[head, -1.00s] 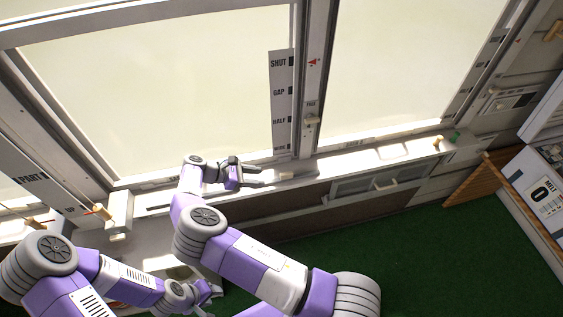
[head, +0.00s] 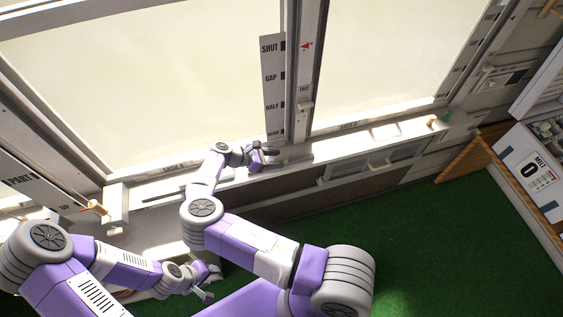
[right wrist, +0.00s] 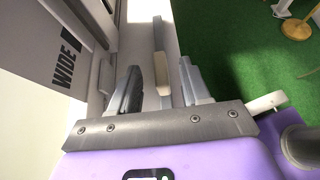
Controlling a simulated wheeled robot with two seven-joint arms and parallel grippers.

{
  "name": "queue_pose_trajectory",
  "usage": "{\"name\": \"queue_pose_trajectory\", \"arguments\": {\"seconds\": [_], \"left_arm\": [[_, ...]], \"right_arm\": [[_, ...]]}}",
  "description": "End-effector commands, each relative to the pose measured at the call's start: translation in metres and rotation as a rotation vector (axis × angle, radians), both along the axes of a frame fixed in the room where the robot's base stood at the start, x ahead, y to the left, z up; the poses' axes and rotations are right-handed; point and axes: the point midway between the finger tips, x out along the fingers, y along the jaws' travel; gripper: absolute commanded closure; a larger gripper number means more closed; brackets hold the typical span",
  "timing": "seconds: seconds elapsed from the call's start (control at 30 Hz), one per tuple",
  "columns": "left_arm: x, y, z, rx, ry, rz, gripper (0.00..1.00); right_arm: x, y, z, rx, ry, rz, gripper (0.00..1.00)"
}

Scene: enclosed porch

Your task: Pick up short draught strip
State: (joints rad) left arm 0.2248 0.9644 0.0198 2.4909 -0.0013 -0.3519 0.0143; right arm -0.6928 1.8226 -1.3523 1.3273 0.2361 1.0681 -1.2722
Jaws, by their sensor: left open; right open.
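My right gripper (head: 264,156) is over the window sill, its jaws pointing right along it. In the right wrist view, its two dark-grey fingers (right wrist: 160,88) stand apart. A small beige block (right wrist: 163,75) shows between the fingers, with a thin grey strip (right wrist: 158,36) running beyond it. I cannot tell whether these belong to the short draught strip, or whether either finger touches them. In the head view a small pale block (head: 284,159) lies just beyond the jaws. My left gripper (head: 207,281) is low at the left, apart from the sill, open.
The pale sill (head: 345,143) runs along under the large window. An upright window post (head: 304,70) and a scale board marked SHUT, GAP, HALF (head: 271,85) stand behind the right gripper. A green object (head: 446,117) is at the sill's right end. Green floor (head: 400,230) is open at the right.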

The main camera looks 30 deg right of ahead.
Motion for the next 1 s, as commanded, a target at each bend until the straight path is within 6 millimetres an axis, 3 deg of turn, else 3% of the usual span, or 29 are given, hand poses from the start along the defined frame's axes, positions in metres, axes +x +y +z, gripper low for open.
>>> {"name": "queue_pose_trajectory", "arguments": {"seconds": [0.3, 0.6, 0.87, 1.0], "left_arm": [[0.000, 0.000, 0.000, 0.000, 0.000, 0.000, 0.58], [0.000, 0.000, 0.001, 0.000, 0.000, 0.000, 0.58], [0.000, 0.000, 0.001, 0.000, 0.000, 0.000, 0.58], [0.000, 0.000, 0.001, 0.000, 0.000, 0.000, 0.58]], "right_arm": [[-0.001, -0.005, -0.003, 0.000, -0.001, 0.000, 0.55], [-0.001, -0.005, -0.003, 0.000, -0.001, 0.000, 1.00], [-0.001, -0.005, -0.002, 0.000, -0.001, 0.000, 1.00], [-0.001, -0.004, 0.008, 0.002, -0.005, -0.001, 1.00]]}}
